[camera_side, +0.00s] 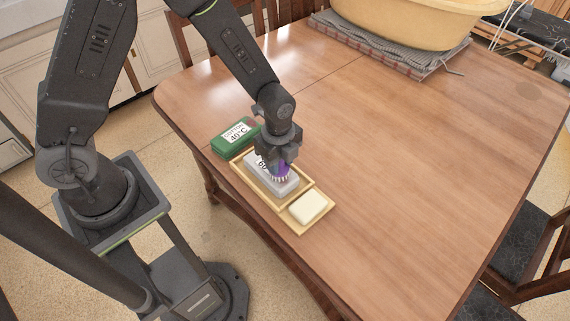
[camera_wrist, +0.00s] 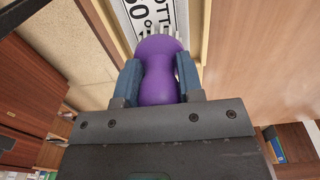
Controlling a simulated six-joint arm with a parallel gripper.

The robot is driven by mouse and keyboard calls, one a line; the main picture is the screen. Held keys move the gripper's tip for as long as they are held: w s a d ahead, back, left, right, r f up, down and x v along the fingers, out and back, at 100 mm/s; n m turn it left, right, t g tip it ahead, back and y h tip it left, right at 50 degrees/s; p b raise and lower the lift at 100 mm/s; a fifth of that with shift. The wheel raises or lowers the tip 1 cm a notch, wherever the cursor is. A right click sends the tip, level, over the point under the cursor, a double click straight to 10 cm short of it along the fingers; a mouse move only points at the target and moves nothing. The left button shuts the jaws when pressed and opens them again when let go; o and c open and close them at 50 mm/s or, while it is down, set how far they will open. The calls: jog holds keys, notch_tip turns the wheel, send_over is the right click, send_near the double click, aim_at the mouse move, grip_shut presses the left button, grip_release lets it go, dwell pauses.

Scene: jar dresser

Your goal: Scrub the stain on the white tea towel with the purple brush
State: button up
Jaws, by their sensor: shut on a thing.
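The purple brush (camera_side: 281,170) is in my gripper (camera_side: 279,160), above or at a grey box with a white label (camera_side: 273,182) in the wooden tray (camera_side: 299,189). In the wrist view, the brush's purple body (camera_wrist: 157,75) sits between the two blue-grey fingers of my gripper (camera_wrist: 157,80), and its pale bristles point towards the white label. I cannot tell whether the bristles touch the box. I see no white tea towel and no stain in either view.
A green box labelled 40°C (camera_side: 236,138) lies beside the tray's far end. A cream block (camera_side: 307,207) lies in the tray's near compartment. A yellow tub (camera_side: 405,22) stands on a grey folded cloth (camera_side: 375,47) at the back. The table's middle and right (camera_side: 420,150) are clear.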

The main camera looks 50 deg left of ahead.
jog(key=shift+a, duration=0.5)
jog(key=shift+d, duration=2.25)
jog(key=shift+a, duration=2.4)
jog(key=shift+d, duration=2.45)
notch_tip(320, 180, up, 8)
